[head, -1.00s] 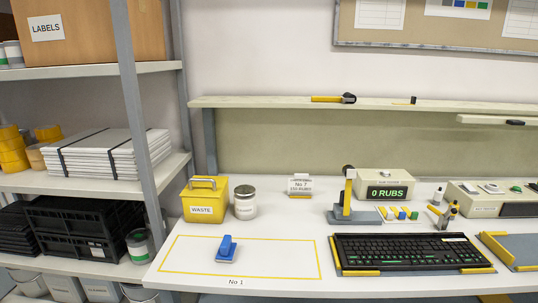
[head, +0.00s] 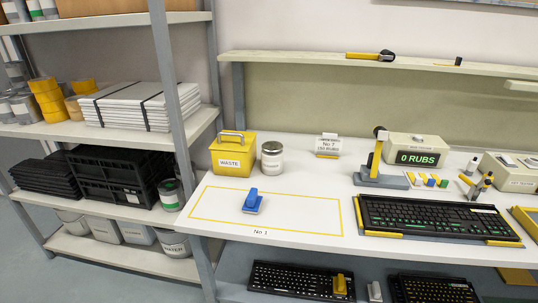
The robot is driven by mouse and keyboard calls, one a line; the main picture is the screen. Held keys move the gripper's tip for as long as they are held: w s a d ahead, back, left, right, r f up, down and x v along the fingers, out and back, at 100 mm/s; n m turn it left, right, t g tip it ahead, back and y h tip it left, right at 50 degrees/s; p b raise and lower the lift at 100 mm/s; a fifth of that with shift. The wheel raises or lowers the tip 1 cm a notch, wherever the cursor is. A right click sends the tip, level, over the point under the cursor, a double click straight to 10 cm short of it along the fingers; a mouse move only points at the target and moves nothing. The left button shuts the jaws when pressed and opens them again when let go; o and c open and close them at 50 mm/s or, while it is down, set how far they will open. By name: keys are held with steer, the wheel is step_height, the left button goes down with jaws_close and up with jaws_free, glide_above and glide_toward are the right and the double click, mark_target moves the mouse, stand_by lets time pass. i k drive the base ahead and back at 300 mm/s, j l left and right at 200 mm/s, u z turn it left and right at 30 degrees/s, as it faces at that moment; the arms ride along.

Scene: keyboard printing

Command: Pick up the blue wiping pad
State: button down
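The blue wiping pad (head: 252,202) lies on the white table (head: 205,228), inside a yellow-outlined rectangle (head: 300,220) labelled No 1. It has a raised blue handle on a flat base. It sits left of centre in the rectangle, with nothing touching it. My gripper is not in the head view.
Behind the rectangle stand a yellow waste box (head: 232,155) and a lidded jar (head: 272,158). A keyboard (head: 430,218) lies to the right, with a rub tester (head: 417,152) behind. Shelving (head: 182,120) stands close to the table's left. More keyboards (head: 300,281) lie on a lower shelf.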

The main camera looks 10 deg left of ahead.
mark_target(253, 201)
steer(key=i+j+u, duration=0.15)
steer(key=i+u, duration=0.2)
steer(key=i, duration=0.2)
steer(key=i+u, duration=0.35)
steer(key=i, duration=0.25)
